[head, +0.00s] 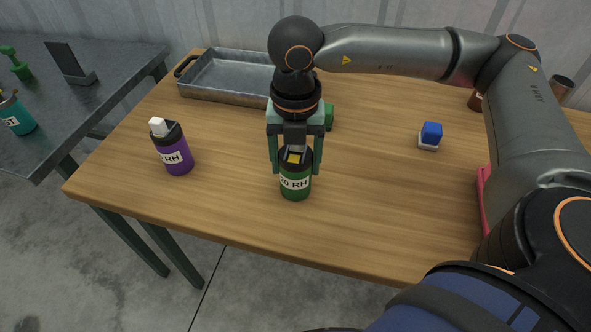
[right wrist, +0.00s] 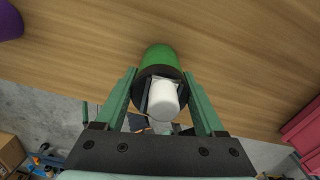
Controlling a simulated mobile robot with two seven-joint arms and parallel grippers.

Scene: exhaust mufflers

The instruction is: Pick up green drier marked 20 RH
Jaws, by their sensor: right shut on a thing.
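The green drier (head: 295,190) has a white label reading 20 RH and a black top, and stands at the middle of the wooden table in the head view. My right gripper (head: 296,168) comes from above with its fingers on both sides of the drier's upper part, shut on it. In the right wrist view the green drier (right wrist: 158,58) shows its white cap between the fingers of my right gripper (right wrist: 160,75). I cannot tell whether the drier's base touches the table. My left gripper is not in view.
A purple drier (head: 173,155) with a white cap stands to the left on the wooden table (head: 375,200). A metal tray (head: 225,97) lies behind. A blue block on a white base (head: 430,135) is at right. A dark side table (head: 85,105) holds a teal drier (head: 18,117).

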